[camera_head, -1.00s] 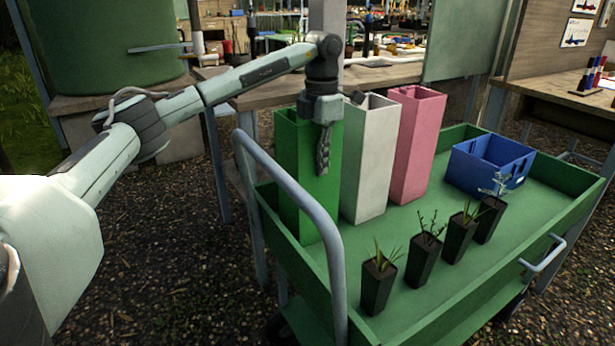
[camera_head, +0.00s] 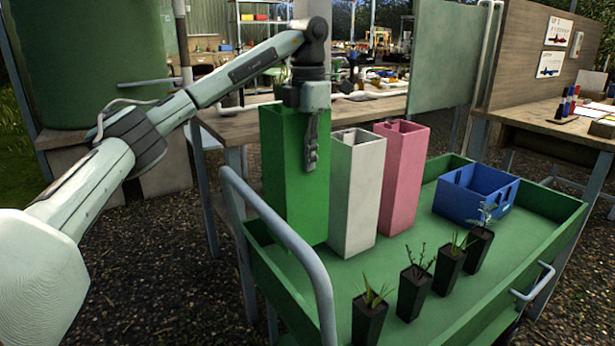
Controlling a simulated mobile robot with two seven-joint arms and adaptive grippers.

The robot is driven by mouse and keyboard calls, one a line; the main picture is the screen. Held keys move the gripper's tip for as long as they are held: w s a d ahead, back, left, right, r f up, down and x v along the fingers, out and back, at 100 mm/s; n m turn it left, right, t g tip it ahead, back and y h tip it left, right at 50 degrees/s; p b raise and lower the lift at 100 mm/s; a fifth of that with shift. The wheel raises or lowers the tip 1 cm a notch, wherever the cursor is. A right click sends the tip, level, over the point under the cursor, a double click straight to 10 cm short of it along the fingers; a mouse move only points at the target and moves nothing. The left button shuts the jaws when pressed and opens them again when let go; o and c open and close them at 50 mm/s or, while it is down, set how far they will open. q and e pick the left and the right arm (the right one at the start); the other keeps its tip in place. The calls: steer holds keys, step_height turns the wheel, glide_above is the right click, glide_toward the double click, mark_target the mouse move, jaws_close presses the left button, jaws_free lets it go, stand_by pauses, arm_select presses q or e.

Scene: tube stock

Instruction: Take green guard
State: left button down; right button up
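The green guard (camera_head: 290,185) is a tall, square, open-topped tube at the left end of the green cart (camera_head: 480,305). My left gripper (camera_head: 310,150) points down at its top rim, with one finger outside the near right wall. The other finger is hidden, apparently inside the guard. The gripper looks shut on that wall. The guard is upright and its top stands clearly above its neighbours, so it appears raised off the cart floor. My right gripper is not in view.
A white guard (camera_head: 354,195) and a pink guard (camera_head: 402,175) stand close to the right. A blue crate (camera_head: 470,203) and several black potted plants (camera_head: 413,290) are on the cart. The cart's grey handle (camera_head: 300,258) is in front; a wooden bench (camera_head: 240,128) is behind.

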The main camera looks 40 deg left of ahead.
mark_target(308, 134)
arm_select(q)
steer(key=shift+r+p, duration=1.8)
steer(key=shift+r, duration=0.55)
